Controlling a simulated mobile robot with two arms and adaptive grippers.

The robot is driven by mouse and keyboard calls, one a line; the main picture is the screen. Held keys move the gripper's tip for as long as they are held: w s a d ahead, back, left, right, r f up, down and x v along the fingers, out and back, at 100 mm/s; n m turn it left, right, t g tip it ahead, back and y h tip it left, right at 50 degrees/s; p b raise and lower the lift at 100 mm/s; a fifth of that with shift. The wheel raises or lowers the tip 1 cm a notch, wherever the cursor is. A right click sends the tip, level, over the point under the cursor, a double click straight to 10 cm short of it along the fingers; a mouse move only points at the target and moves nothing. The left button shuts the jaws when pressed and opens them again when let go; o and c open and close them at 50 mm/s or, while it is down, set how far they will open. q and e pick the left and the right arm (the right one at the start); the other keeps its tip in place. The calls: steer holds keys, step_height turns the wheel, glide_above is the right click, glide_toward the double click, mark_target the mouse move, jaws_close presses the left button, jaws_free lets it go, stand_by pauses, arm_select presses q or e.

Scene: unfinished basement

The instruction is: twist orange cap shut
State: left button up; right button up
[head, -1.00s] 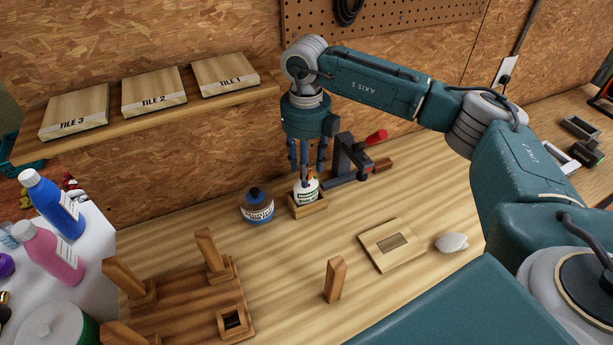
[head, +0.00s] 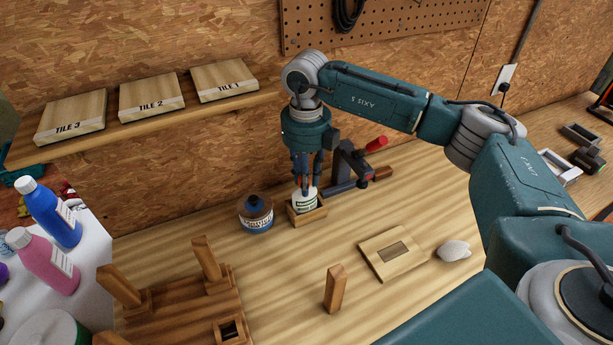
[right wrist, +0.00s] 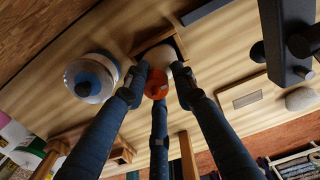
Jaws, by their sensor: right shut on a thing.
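The white glue bottle (head: 306,203) stands upright in a small wooden holder (head: 309,216) on the workbench. Its orange cap (right wrist: 155,82) shows in the right wrist view between my fingers, with part of the white bottle behind it. In the head view my fingers hide most of the cap. My right gripper (head: 305,185) points straight down over the bottle, and its three fingers are shut around the cap. How far the cap is screwed on cannot be told. My left gripper is not in view.
A dark clamp with a red handle (head: 353,165) lies close right. A framed wooden plate (head: 396,253) and a wooden peg (head: 335,287) are nearer on the bench. Open bench lies between.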

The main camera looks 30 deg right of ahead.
steer(key=shift+a+f, duration=0.1)
steer(key=shift+a, duration=0.05)
steer(key=m, duration=0.2)
steer(key=shift+s+m, duration=0.15)
steer(key=shift+m, duration=1.45)
steer(key=m+p, duration=0.1)
steer(key=m, duration=0.2)
steer(key=shift+m, duration=1.1)
